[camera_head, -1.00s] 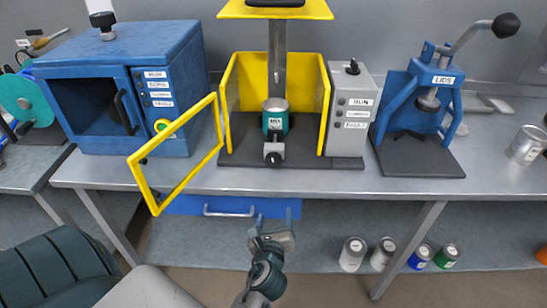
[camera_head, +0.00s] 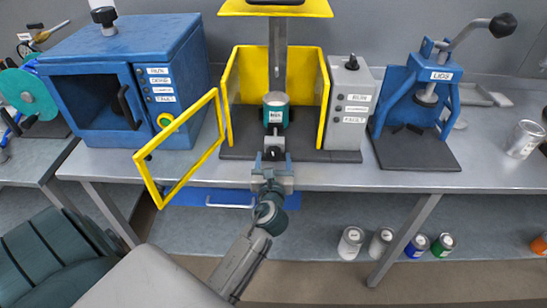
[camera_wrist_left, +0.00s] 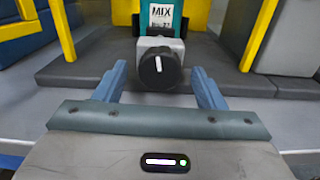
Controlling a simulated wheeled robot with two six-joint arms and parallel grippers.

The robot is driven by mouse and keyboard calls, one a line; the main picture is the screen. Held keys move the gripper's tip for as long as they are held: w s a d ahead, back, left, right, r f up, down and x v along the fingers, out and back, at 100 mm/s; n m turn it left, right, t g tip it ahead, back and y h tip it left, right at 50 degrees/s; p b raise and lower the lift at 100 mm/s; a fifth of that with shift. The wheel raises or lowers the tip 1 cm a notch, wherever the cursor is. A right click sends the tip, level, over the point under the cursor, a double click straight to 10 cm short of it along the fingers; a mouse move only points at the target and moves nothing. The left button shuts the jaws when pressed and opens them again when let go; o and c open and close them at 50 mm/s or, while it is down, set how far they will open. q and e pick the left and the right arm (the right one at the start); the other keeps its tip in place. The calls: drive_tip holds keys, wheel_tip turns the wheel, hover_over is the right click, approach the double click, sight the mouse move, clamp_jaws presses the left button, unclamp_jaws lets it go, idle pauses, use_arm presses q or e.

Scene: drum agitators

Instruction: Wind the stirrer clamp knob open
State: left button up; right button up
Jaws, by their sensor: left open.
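The stirrer clamp knob (camera_wrist_left: 160,68) is a round black knob with a white mark, on the front of a grey clamp block. It also shows in the head view (camera_head: 273,153). Behind it a teal can labelled MIX (camera_head: 276,110) stands in the yellow-framed stirrer. My left gripper (camera_head: 273,165) is in front of the knob at the bench's front edge. In the left wrist view its two blue-grey fingers (camera_wrist_left: 160,85) are open, one on each side of the knob with gaps. Whether the fingertips reach level with the knob is hard to tell. My right gripper is not in view.
The open yellow guard door (camera_head: 182,150) juts forward left of my gripper. A grey control box (camera_head: 350,105) stands right of the stirrer. A blue oven (camera_head: 180,60) is at left, a blue lid press (camera_head: 420,150) at right. Several cans (camera_head: 350,242) stand on the lower shelf.

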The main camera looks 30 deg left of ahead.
use_arm(q)
drive_tip(key=shift+w+a, duration=0.15)
drive_tip(key=shift+w, duration=0.1)
drive_tip(key=c, duration=1)
